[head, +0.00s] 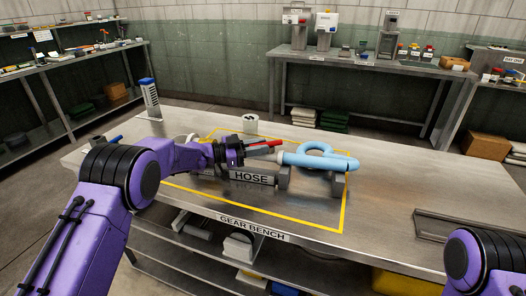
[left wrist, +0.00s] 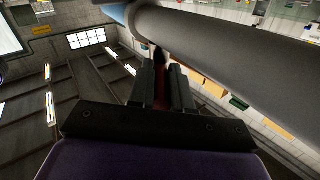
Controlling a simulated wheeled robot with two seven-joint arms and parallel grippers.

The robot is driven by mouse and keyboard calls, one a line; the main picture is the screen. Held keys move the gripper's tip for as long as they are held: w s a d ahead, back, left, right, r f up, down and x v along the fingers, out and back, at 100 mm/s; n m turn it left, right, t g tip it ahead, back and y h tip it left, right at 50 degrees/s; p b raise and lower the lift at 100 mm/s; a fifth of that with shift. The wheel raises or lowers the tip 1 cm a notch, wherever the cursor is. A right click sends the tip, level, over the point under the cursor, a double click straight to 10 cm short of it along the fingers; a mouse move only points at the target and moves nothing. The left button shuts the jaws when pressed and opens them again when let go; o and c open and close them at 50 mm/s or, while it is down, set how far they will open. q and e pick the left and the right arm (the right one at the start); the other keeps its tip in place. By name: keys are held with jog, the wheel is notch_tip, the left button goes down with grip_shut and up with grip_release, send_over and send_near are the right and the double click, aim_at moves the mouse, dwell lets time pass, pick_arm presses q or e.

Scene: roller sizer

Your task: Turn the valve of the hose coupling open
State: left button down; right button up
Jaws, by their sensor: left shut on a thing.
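The hose coupling lies on a stand labelled HOSE (head: 250,177) on the gear bench (head: 400,190). A light blue looped hose (head: 330,164) extends to its right. My left gripper (head: 262,149) is over the stand, shut on the red valve lever (head: 273,143). In the left wrist view, the fingers (left wrist: 168,80) close around a dark red strip of the lever (left wrist: 160,88). A big grey cylinder (left wrist: 230,45) fills the upper right there, with a bit of blue at its left end. The gripper partly hides the coupling. Only part of my right arm shows, at lower right; its gripper is out of view.
A yellow outline (head: 342,215) surrounds the hose area. A metal tray (head: 470,232) lies at the right. The bench between is clear.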

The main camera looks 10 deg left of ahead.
dwell(0.4)
pick_arm(q)
jog(key=c, duration=1.1)
grip_release()
jog(key=shift+r, duration=0.1)
jog(key=shift+o, duration=0.2)
jog(key=shift+a, duration=0.1)
jog(key=shift+s+a, duration=0.15)
jog(key=shift+a, duration=0.15)
jog(key=b+v, duration=0.2)
jog(key=v, duration=0.7)
jog(key=shift+s+a, duration=0.2)
jog(key=shift+a, duration=0.15)
